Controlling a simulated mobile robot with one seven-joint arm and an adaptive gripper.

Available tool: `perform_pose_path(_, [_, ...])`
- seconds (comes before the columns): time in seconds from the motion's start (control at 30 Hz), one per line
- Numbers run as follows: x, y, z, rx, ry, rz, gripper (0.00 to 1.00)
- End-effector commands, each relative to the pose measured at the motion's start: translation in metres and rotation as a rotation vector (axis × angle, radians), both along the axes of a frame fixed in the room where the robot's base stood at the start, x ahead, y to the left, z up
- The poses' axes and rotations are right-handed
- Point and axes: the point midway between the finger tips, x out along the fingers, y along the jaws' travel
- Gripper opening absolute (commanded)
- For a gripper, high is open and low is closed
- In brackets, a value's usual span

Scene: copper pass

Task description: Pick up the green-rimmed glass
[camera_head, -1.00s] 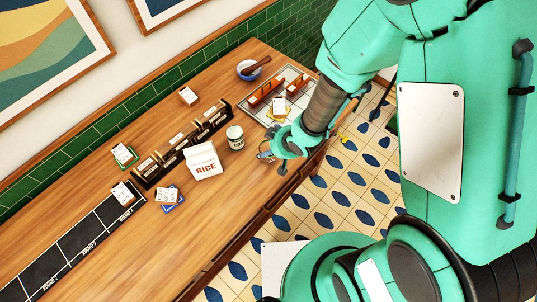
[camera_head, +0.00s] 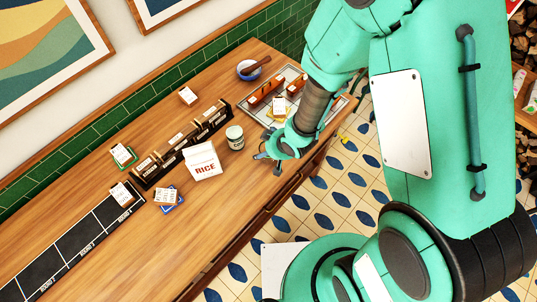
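My gripper (camera_head: 268,164) is low over the front edge of the wooden counter, to the right of the rice bag. Its dark fingers look spread apart, pointing left and down. I cannot clearly make out a green-rimmed glass. If it is by the fingers, my own gripper hides it or it is too small to tell.
A white rice bag (camera_head: 202,161) stands left of the gripper. A tiled tray (camera_head: 255,108) with red-brown pieces lies behind my wrist. Black card holders (camera_head: 180,145) stand farther left. The front part of the wooden counter (camera_head: 165,245) is clear.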

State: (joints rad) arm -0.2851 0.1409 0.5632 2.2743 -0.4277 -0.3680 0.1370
Motion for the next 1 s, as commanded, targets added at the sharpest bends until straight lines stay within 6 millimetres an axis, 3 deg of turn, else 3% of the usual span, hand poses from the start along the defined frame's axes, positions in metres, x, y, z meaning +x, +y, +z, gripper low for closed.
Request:
perform_pose_path(0.07, [0.0,0.0,0.0,0.0,0.0,0.0,0.71])
perform_pose_path(0.37, [0.0,0.0,0.0,0.0,0.0,0.0,0.12])
perform_pose_path(0.77, [0.0,0.0,0.004,0.0,-0.001,0.001,0.1])
perform_pose_path(1.0, [0.001,0.0,0.027,0.0,-0.004,0.001,0.1])
